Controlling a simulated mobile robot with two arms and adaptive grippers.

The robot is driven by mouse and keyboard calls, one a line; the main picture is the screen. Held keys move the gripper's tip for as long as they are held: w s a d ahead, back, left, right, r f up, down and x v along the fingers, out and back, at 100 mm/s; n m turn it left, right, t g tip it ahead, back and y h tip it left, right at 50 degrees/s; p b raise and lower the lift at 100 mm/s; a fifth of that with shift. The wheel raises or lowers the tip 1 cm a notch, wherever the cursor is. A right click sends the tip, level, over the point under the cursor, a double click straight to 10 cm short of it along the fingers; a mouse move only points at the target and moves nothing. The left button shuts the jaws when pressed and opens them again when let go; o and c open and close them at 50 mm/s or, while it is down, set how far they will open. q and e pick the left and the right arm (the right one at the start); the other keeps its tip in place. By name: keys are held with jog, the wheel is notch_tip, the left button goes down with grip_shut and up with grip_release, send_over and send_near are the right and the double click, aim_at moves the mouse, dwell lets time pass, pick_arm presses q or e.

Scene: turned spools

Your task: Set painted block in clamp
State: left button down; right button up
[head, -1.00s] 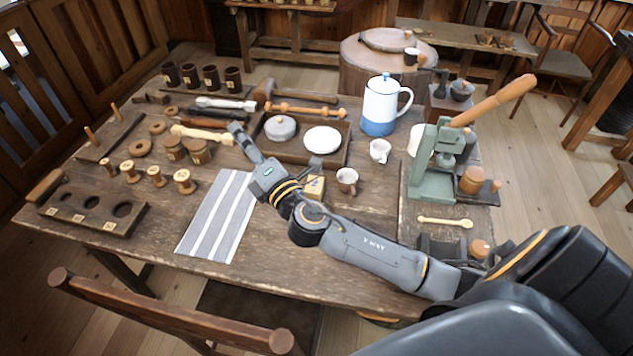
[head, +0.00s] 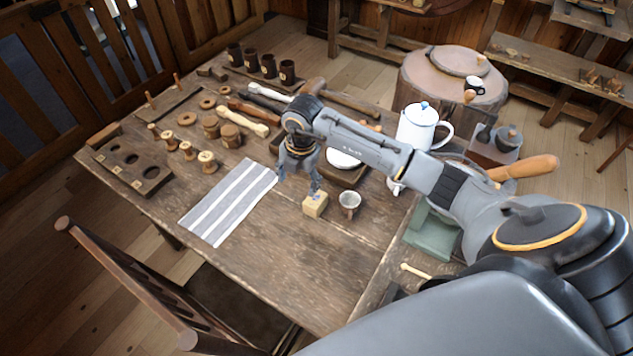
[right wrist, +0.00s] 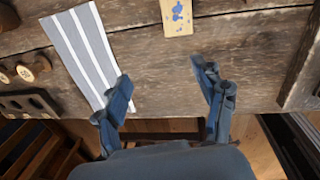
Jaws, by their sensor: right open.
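The painted block (head: 315,205), pale wood with blue marks, rests on the table beside a small cup. It also shows in the right wrist view (right wrist: 177,17), at the top edge, beyond my fingertips. My right gripper (head: 299,183) is open and empty, pointing down above the table. In the head view one finger overlaps the block's upper edge; I cannot tell whether they touch. In the right wrist view my two fingers (right wrist: 162,78) stand wide apart. The green clamp (head: 433,237) with a wooden handle stands at the right, largely hidden behind my arm. My left gripper is not in view.
The small cup (head: 349,204) stands just right of the block. A striped cloth (head: 230,203) lies to the left. A white jug (head: 419,127) and a tray with a white dish (head: 344,160) are behind. Spools and a holed rack (head: 131,167) fill the left side. The front table is clear.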

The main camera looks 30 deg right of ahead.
aim_at(315, 198)
jog(key=shift+m+g+h, duration=0.4)
jog(key=shift+m+h, duration=0.2)
jog(key=shift+h, duration=0.3)
jog(key=d+f+b, duration=0.1)
jog(key=f+b, duration=0.1)
jog(key=d+f+b, duration=0.2)
jog(key=f, duration=0.1)
jog(key=d+f+b, duration=0.1)
jog(key=f+b, duration=0.1)
jog(key=shift+d+f+b, duration=0.3)
jog(key=shift+b, duration=0.1)
jog(key=shift+f, duration=0.25)
jog(key=f+b, duration=0.4)
jog(key=shift+d+f, duration=0.3)
jog(key=shift+f, duration=0.1)
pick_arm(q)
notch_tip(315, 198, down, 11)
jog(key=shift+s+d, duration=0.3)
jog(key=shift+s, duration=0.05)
pick_arm(e)
jog(key=shift+r, duration=0.1)
jog(key=shift+c, duration=0.4)
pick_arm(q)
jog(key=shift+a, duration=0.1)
pick_arm(e)
jog(key=c, duration=1.3)
jog(key=shift+r, duration=0.1)
jog(key=shift+c, duration=0.2)
